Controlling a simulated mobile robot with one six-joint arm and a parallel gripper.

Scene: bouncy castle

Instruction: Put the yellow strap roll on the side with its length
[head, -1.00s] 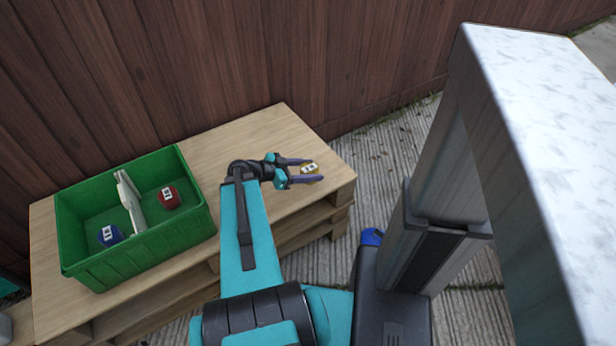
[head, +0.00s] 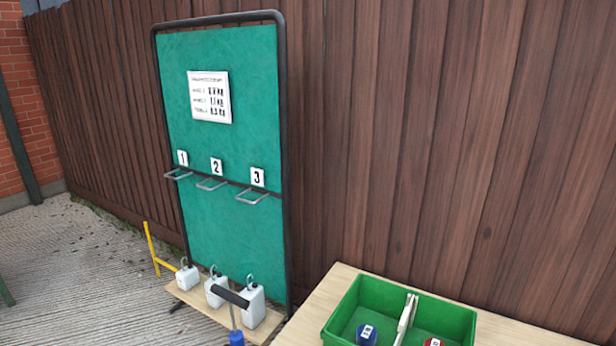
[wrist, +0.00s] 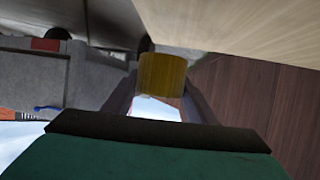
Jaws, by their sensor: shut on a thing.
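The yellow strap roll (wrist: 163,72) is between the fingers of my gripper (wrist: 161,84) in the wrist view, and the gripper is shut on it. Neither shows in the head view. The green crate (head: 345,318) stands on the wooden table at the bottom right of the head view. A white divider (head: 406,318) splits the crate into two sides. A blue roll (head: 366,334) with a white label lies on the left side. A red roll (head: 433,343), partly cut off, lies on the right side. Any label on the yellow roll is hidden from the wrist camera.
A green board (head: 225,115) with a white notice (head: 210,97) and numbered hooks leans by the fence. White jugs (head: 252,306) stand on a low shelf below it. Pale wood (wrist: 245,25) fills the wrist view's upper right. Bare tabletop (head: 520,334) lies right of the crate.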

